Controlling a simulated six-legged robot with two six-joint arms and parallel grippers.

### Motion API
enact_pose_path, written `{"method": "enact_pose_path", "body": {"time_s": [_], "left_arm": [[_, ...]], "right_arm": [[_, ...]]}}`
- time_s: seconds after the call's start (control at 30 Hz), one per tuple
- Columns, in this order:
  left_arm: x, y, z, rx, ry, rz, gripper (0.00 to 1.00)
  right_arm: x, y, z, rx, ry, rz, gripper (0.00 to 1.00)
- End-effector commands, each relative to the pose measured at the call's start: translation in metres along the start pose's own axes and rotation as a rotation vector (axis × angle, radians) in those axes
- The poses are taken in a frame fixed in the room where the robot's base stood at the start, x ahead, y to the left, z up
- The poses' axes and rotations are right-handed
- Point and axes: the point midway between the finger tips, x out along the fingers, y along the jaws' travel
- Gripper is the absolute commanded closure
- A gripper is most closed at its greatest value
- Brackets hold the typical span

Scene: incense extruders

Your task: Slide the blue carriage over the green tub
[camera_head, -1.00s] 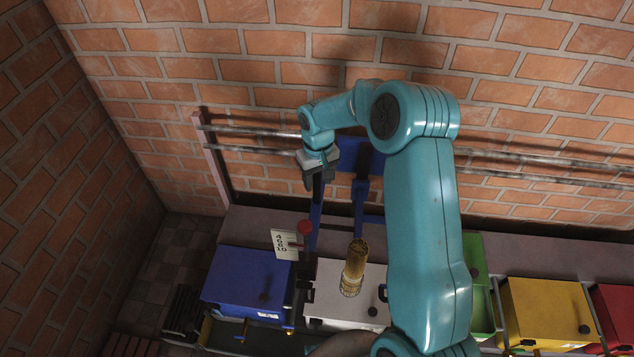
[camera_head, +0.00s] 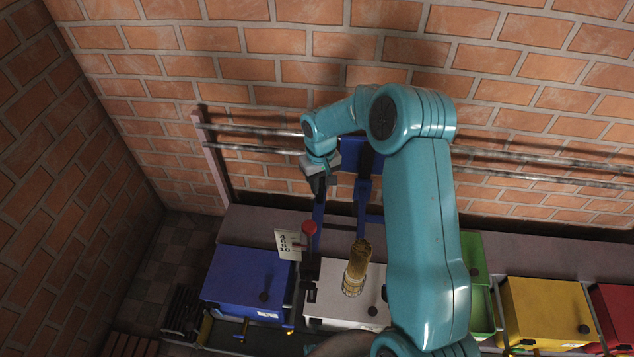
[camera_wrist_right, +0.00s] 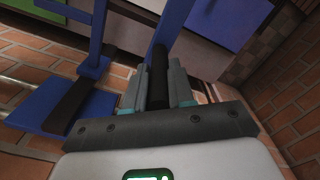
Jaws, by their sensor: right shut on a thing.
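The blue carriage (camera_head: 361,196) hangs on two horizontal rails along the brick wall. Its blue plate also shows in the right wrist view (camera_wrist_right: 30,115). A brass cylinder (camera_head: 357,268) at its front is over the white tub (camera_head: 335,281). The green tub (camera_head: 477,252) stands to the right of the white one, partly hidden behind my right arm. My right gripper (camera_head: 318,188) is at the carriage's left side. In the wrist view its fingers are closed on a black upright handle (camera_wrist_right: 158,75). My left gripper is not in view.
A blue tub (camera_head: 245,280) stands left of the white one; yellow (camera_head: 547,308) and red (camera_head: 613,305) tubs stand right of the green one. A red knob (camera_head: 309,228) and a white card (camera_head: 288,244) are at the carriage's left. The rails (camera_head: 530,172) are clear to the right.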

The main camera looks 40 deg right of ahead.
Motion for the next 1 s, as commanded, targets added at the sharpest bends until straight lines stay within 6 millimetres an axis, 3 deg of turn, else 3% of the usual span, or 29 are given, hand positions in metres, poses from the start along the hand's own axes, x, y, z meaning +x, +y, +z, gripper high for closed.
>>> {"method": "enact_pose_path", "body": {"time_s": [0.27,0.7,1.0], "left_arm": [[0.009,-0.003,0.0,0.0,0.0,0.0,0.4],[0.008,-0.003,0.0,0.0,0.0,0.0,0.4],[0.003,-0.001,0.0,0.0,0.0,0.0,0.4]], "right_arm": [[0.0,0.058,0.037,0.011,-0.003,0.004,1.0],[-0.003,0.188,0.125,0.015,-0.001,0.006,1.0],[-0.004,0.262,0.173,0.01,0.001,0.007,1.0]]}}
